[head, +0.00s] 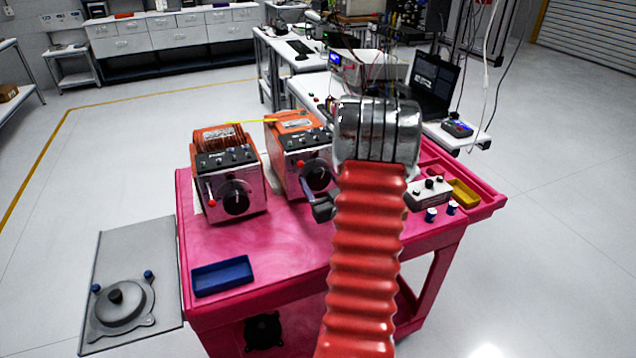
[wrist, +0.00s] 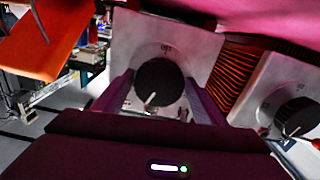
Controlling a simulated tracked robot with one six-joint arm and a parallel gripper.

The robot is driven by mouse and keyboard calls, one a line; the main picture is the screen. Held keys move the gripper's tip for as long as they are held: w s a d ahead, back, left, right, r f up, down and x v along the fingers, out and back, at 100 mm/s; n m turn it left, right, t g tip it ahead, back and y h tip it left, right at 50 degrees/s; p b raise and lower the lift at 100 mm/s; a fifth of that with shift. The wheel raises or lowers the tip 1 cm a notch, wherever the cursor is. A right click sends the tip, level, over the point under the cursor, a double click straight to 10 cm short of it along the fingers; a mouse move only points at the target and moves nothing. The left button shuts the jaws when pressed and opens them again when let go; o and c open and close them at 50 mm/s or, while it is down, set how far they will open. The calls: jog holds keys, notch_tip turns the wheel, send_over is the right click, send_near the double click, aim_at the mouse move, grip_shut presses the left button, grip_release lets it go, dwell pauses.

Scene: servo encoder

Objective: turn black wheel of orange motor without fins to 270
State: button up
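The orange motor without fins (head: 297,124) stands on the pink cart, right of the finned orange motor (head: 228,143). Its grey front carries a black wheel (head: 316,178). In the wrist view, which looks upside down, the black wheel (wrist: 160,84) is in the middle, with its white mark toward the picture's bottom, slightly left. My gripper (head: 321,207) is just in front of this wheel. In the wrist view my gripper (wrist: 159,88) looks open, one finger on each side of the wheel. Contact cannot be made out.
The finned motor's black wheel (wrist: 294,116) is at the right in the wrist view. A blue tray (head: 222,276) lies at the cart's front left. A control box (head: 428,193) and yellow tray (head: 463,193) are at the right. The cart's front middle is clear.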

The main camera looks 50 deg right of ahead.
jog(key=c, duration=0.7)
jog(key=shift+a, duration=0.2)
jog(key=shift+c, duration=0.4)
jog(key=shift+d+m, duration=0.1)
jog(key=shift+m, duration=0.3)
jog(key=m, duration=0.5)
jog(key=shift+w+m, duration=0.1)
jog(key=shift+m, duration=0.2)
jog(key=m, duration=0.7)
jog(key=shift+f, duration=0.1)
